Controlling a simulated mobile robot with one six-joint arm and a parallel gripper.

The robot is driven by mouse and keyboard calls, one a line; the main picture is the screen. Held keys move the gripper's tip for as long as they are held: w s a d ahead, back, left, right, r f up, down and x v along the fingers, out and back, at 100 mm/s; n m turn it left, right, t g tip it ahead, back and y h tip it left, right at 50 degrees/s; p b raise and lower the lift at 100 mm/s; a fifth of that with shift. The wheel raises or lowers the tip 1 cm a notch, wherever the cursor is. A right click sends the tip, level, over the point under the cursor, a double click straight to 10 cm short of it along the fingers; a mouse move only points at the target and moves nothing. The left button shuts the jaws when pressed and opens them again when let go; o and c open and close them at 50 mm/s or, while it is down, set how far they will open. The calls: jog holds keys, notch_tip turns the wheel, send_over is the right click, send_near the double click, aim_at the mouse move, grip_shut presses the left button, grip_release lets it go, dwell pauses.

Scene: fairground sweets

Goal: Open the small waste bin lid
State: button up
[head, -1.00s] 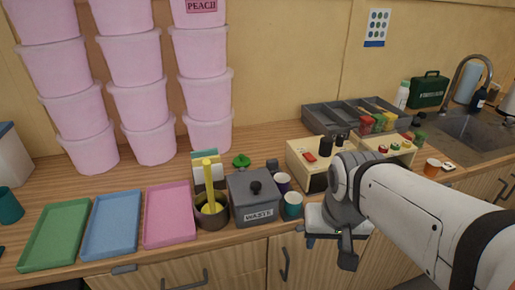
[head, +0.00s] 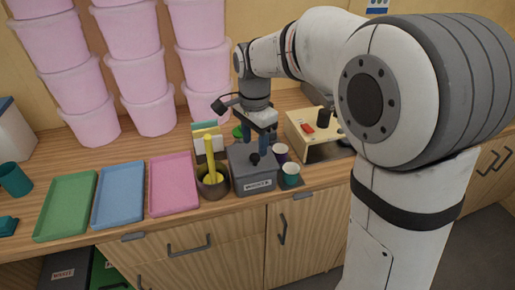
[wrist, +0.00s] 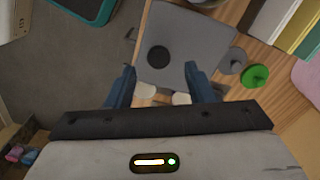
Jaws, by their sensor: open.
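The small waste bin (head: 252,182) is a dark grey box with a WASTE label on its front, standing on the wooden counter. Its grey lid (wrist: 195,38) is on top and closed, with a round black knob (wrist: 159,57); the knob also shows in the head view (head: 255,159). My gripper (head: 264,147) points down just above the lid, its blue fingers open and empty. In the wrist view the fingers (wrist: 160,78) lie to either side of the knob's line, with the knob a little beyond them. I cannot tell the exact height gap.
A pot with a yellow-handled tool (head: 213,180) stands close left of the bin. Pink (head: 173,185), blue (head: 119,194) and green (head: 66,206) trays lie further left. A cream machine (head: 305,140) is behind right.

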aim_at(255, 155)
jog(key=shift+f, duration=1.95)
grip_shut()
